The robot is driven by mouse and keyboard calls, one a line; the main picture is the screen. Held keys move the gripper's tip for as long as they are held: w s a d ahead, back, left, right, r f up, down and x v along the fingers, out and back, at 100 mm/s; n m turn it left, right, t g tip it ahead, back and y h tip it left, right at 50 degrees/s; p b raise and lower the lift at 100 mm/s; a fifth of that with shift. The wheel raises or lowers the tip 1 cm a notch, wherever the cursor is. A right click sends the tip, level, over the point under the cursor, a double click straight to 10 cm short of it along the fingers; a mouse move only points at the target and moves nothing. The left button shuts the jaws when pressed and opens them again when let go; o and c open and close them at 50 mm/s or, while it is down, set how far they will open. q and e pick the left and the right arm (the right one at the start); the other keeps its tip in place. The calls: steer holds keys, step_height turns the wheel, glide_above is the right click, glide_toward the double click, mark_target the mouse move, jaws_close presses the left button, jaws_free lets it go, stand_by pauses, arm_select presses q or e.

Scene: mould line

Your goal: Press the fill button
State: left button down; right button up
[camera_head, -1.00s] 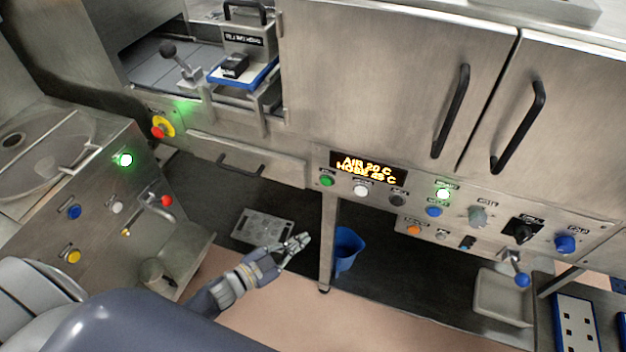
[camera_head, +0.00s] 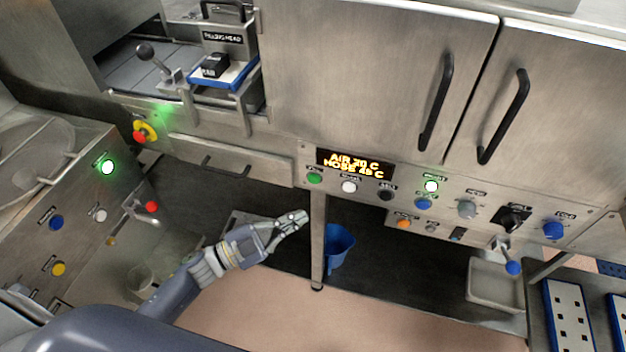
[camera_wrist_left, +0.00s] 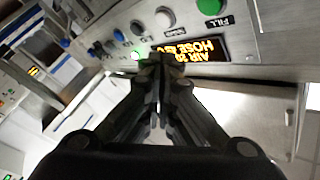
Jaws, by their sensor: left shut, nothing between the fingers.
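The fill button is the green button (camera_head: 314,178) at the left end of the control panel, just below the lit display (camera_head: 355,163). In the left wrist view the green button (camera_wrist_left: 209,6) sits at the top edge, partly cut off, beside its FILL label. My left gripper (camera_head: 301,217) is shut and empty, below the green button and apart from it in the head view. In the left wrist view its fingertips (camera_wrist_left: 160,62) overlap the panel near the display and a white button (camera_wrist_left: 165,17). My right gripper is not in view.
A white button (camera_head: 349,187) and a dark button (camera_head: 386,195) sit right of the green one. A steel leg (camera_head: 318,240) stands just right of my gripper, with a blue jug (camera_head: 338,247) behind it.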

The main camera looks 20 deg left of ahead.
mark_target(314, 179)
arm_select(q)
steer(key=w+b, duration=0.3)
steer(key=w, duration=0.5)
steer(key=shift+d, duration=0.15)
steer(key=shift+w, duration=0.2)
stand_by(1.1)
steer(key=shift+w, duration=0.3)
steer(key=shift+w, duration=0.4)
stand_by(0.6)
steer(key=shift+s, duration=0.85)
